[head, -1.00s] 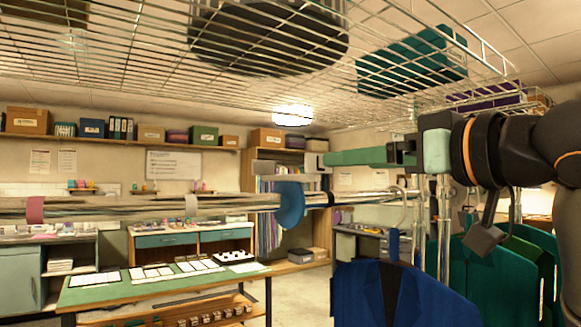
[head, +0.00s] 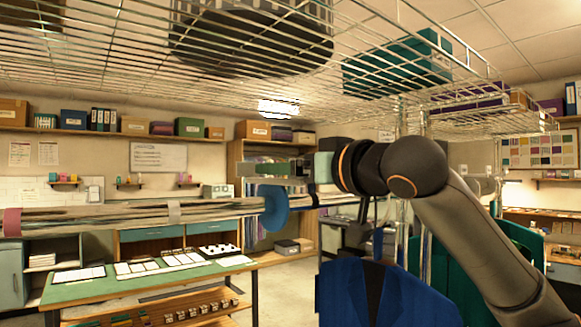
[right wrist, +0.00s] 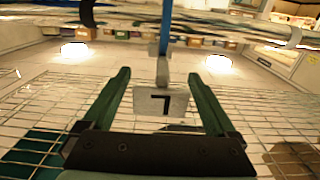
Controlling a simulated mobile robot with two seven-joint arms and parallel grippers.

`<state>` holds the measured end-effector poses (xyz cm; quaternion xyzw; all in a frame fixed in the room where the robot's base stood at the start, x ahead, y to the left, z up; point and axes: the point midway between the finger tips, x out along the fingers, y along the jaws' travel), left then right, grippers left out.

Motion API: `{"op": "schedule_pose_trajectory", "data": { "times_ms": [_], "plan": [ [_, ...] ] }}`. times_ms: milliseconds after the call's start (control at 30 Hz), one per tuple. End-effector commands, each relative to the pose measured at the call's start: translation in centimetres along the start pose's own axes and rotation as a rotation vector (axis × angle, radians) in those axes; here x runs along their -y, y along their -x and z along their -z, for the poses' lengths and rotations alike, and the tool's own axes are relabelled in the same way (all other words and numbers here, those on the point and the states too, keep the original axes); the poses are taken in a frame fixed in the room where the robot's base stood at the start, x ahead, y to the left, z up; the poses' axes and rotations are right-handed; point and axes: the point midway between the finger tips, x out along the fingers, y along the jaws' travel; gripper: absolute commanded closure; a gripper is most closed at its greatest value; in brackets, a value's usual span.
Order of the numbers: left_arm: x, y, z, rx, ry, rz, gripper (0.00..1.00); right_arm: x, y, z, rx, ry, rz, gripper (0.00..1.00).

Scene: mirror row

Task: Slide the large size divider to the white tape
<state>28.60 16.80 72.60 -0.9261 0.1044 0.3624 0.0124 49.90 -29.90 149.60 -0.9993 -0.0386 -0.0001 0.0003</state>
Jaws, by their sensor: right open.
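The size divider is a blue disc (head: 275,207) hanging on the clothes rail in the head view. In the right wrist view it shows edge-on as a blue strip (right wrist: 166,28) with a grey stem and a pale tag (right wrist: 146,103) bearing an upside-down L. A whitish tape band (head: 174,213) wraps the rail left of the disc, apart from it. My right gripper (head: 258,170) is at the divider's top; in the wrist view its green fingers (right wrist: 165,76) are open, with the tag between them and a gap on both sides. My left gripper is out of view.
A pink band (head: 12,222) marks the rail farther left. A wire shelf (head: 400,70) spans overhead. A blue jacket (head: 345,290) and green garments hang at right. A green-topped table (head: 100,285) stands beyond; the rail between disc and whitish band looks clear.

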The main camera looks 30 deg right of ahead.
Motion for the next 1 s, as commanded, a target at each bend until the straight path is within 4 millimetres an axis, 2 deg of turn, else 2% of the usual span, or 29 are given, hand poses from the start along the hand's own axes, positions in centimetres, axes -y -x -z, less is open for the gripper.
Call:
{"op": "schedule_pose_trajectory", "data": {
  "times_ms": [133,900,1000],
  "plan": [
    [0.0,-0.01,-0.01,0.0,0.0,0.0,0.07,0.01,0.0,-0.03,0.0,0.0,0.0,0.07],
    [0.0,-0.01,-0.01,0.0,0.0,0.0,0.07,0.0,0.05,0.0,0.0,0.0,0.0,0.94],
    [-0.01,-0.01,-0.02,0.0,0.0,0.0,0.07,0.0,0.06,0.01,0.0,0.0,0.0,1.0]
  ]
}}
